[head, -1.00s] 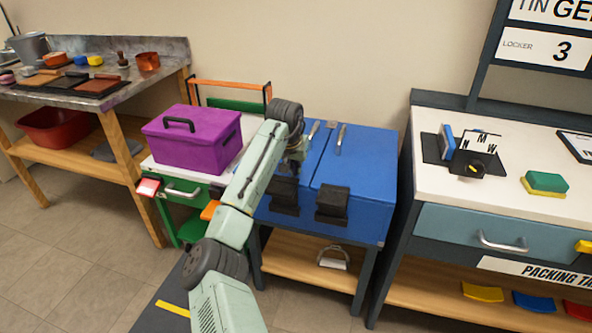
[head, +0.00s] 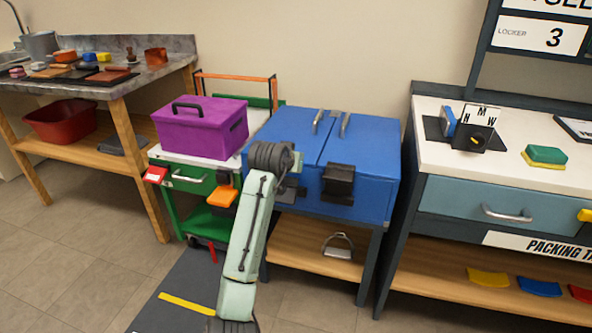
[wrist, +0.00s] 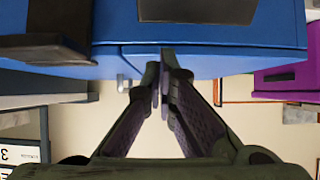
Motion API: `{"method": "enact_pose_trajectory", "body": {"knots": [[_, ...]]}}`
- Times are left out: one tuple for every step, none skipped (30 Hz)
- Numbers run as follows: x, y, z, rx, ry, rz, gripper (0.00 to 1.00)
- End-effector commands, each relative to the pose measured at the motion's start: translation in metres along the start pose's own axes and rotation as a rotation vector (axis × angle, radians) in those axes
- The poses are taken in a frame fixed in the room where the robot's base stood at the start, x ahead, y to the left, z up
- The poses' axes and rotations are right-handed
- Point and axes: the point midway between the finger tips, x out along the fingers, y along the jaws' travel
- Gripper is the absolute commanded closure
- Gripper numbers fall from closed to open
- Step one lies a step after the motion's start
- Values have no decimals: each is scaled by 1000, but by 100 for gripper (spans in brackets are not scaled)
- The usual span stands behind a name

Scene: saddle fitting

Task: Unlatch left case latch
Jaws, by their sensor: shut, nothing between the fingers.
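The blue case (head: 360,145) stands on a small table with its lid closed and a seam down its middle. Its right latch (head: 338,183) is a black block on the front face. The left latch is mostly hidden behind my gripper (head: 291,172) in the head view. In the wrist view, which is upside down, my gripper (wrist: 160,82) has its fingers together and empty, tips close to the case's upper front edge (wrist: 175,58). Contact cannot be told. A dark latch plate (wrist: 205,11) shows at the top, and another black latch (wrist: 45,47) at the left.
A purple box (head: 203,128) sits on a green cart to the left of the case. A white-topped workbench (head: 480,150) stands at the right. Two metal handles (head: 331,122) stick up at the back of the lid. A stirrup (head: 338,244) lies on the shelf below.

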Motion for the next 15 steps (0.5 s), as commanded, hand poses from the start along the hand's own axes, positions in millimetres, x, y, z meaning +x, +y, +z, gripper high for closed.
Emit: {"method": "enact_pose_trajectory", "body": {"knots": [[3,1,10,-3,36,3,100],[2,1,12,-3,56,3,100],[1,1,14,-3,82,3,100],[0,1,15,-2,100,2,100],[-1,1,16,-2,117,2,100],[-2,1,18,-2,137,2,100],[-3,1,18,-2,151,1,100],[-4,1,19,-2,165,1,100],[-5,0,21,-2,180,1,100],[-6,1,21,-1,191,1,100],[-6,1,22,0,201,1,100],[-7,1,22,0,212,2,100],[-7,1,23,-1,219,2,100],[-8,1,23,-1,224,2,100],[-8,1,24,-1,231,2,100]]}}
